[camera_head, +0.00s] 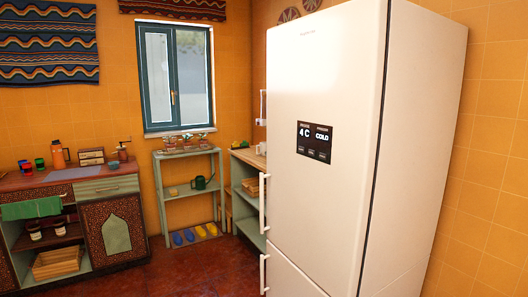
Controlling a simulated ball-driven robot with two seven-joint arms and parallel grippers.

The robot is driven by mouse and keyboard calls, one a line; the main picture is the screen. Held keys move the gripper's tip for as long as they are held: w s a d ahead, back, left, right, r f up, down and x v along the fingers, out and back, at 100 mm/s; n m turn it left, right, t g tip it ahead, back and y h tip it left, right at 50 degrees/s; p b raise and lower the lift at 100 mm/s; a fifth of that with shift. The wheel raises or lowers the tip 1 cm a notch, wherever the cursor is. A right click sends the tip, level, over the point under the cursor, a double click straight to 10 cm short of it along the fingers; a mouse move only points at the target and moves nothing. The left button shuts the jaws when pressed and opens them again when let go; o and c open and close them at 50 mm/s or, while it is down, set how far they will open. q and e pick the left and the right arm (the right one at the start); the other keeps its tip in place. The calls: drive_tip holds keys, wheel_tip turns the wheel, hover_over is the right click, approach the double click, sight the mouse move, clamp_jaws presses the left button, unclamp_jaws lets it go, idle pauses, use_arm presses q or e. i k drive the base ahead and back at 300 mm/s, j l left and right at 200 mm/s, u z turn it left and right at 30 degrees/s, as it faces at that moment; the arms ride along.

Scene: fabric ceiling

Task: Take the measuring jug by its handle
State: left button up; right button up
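I cannot make out a measuring jug with certainty. A small pale object (261,148) on the wooden counter beside the fridge is partly hidden by the fridge, and it is too small to identify. A dark green can with a handle (202,183) stands on the middle shelf of the green rack; it looks like a watering can. Neither of my grippers is in view.
A large white fridge (325,70) blocks the centre right. A sink cabinet (113,188) with an orange bottle (59,154) and cups stands at left. A green rack (160,198) stands below the window. Red floor (190,270) is free in front.

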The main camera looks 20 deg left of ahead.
sight(263, 145)
drive_tip(key=i+j+u, duration=0.9)
drive_tip(key=i, duration=0.3)
drive_tip(key=i+u, duration=0.3)
drive_tip(key=i, duration=0.3)
drive_tip(key=i+l+u, duration=0.15)
drive_tip(key=i+u, duration=0.2)
drive_tip(key=i, duration=0.3)
drive_tip(key=i+z, duration=0.25)
drive_tip(key=i, duration=0.4)
drive_tip(key=i+j+z, duration=0.25)
drive_tip(key=i, duration=0.4)
